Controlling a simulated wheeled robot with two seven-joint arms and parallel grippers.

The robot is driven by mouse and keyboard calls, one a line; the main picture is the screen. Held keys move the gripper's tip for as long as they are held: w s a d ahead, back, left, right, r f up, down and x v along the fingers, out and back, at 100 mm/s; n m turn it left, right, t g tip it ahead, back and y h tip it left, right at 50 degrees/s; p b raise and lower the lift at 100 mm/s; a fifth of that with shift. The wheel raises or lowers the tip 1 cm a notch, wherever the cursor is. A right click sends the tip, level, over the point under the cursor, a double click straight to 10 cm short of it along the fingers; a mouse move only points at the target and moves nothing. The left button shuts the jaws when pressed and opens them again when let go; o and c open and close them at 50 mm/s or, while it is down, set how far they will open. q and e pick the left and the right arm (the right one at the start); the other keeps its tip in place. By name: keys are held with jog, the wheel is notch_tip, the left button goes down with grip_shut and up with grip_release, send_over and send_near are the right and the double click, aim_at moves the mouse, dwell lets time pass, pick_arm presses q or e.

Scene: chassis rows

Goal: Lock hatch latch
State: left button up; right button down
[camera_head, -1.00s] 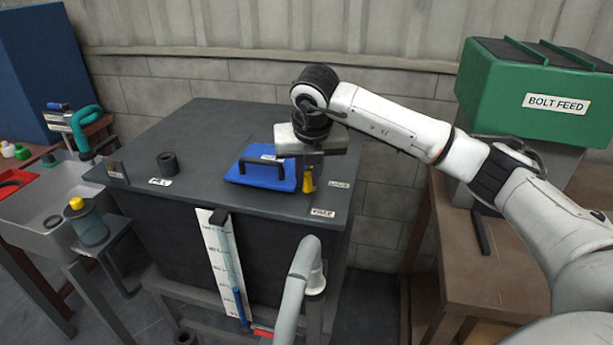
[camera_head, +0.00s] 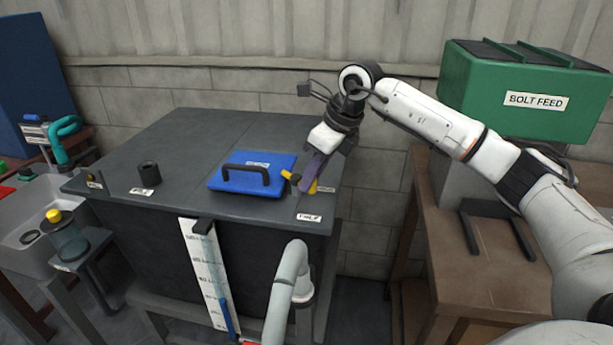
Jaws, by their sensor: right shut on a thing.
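The blue hatch (camera_head: 237,182) lies closed on the dark tank top, with a black handle (camera_head: 246,170) across it. The yellow latch (camera_head: 290,176) is at the hatch's right edge, and part of it is hidden by my fingers. My right gripper (camera_head: 311,182) comes down from the upper right and is shut on the yellow latch. Yellow shows on both sides of the fingers. My left gripper is not in view.
A black cylinder (camera_head: 149,174) stands on the tank top (camera_head: 190,135) left of the hatch. A pale pipe (camera_head: 284,290) and a white level scale (camera_head: 205,270) are at the tank's front. A green bolt feed bin (camera_head: 520,85) stands at the right.

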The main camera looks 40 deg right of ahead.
jog(key=n+p, duration=0.1)
jog(key=d+n+y, duration=0.1)
jog(key=n, duration=0.1)
jog(key=shift+w+d+r+n+g+p, duration=0.2)
jog(key=shift+n+g+p, duration=0.1)
jog(key=shift+g+p, duration=0.1)
jog(key=shift+w+d+f+n+g+y+p, duration=0.1)
jog(key=shift+w+d+n+g+y+p, duration=0.15)
jog(key=shift+n, duration=0.65)
jog(key=shift+w+d+f+n+g+y+p, duration=0.15)
jog(key=shift+d+n+g+y, duration=0.15)
jog(key=shift+n, duration=0.6)
jog(key=c, duration=1.7)
grip_release()
jog(key=shift+d, duration=0.1)
jog(key=shift+o, duration=0.2)
jog(key=v, duration=1)
jog(key=shift+b, duration=0.35)
